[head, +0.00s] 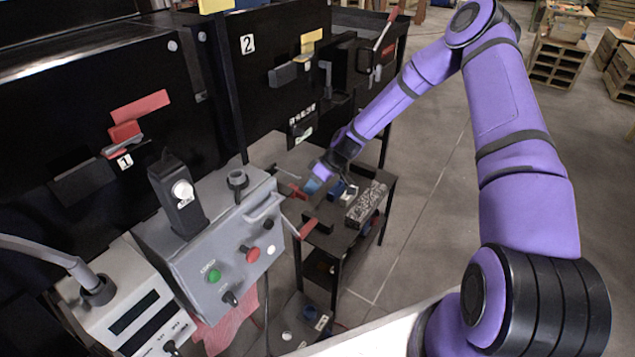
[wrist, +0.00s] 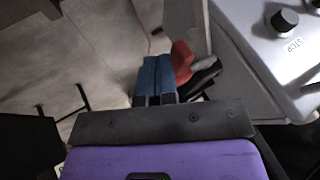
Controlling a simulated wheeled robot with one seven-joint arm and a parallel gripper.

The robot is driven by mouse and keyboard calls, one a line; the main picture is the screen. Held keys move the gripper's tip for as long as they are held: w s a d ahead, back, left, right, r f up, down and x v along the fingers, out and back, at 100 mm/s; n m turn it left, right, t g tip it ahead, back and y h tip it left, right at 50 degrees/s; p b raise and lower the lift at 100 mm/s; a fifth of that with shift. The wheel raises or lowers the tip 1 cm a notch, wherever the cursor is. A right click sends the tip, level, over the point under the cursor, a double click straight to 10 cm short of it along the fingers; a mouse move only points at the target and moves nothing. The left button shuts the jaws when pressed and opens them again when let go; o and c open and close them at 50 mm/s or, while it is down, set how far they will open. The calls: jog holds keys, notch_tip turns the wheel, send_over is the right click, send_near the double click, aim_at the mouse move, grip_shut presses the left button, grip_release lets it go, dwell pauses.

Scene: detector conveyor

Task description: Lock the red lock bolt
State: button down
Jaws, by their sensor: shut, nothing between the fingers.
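The red lock bolt (head: 124,132) appears to be the small red block on the black panel at the left in the head view. It sits below a flat red plate (head: 140,107) and above a label "1". A grey bar lies just under it. I cannot tell its lock position. My gripper (head: 312,187) is far to its right, beyond the grey control box, low over the dark cart. Its blue fingers (wrist: 154,79) are together and empty in the wrist view. A red-tipped handle (wrist: 182,60) is close beside them there. The bolt does not show in the wrist view.
The grey control box (head: 205,235) with green and red buttons and a black upright post (head: 177,195) stands before the panel. A red handle (head: 307,229) sticks out at its right. A patterned block (head: 366,203) is on the cart. Open floor lies to the right.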

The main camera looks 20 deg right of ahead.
aim_at(305, 195)
jog(key=shift+s+a, duration=0.1)
jog(key=shift+a, duration=0.1)
jog(key=shift+s+a, duration=0.95)
jog(key=shift+a, duration=0.25)
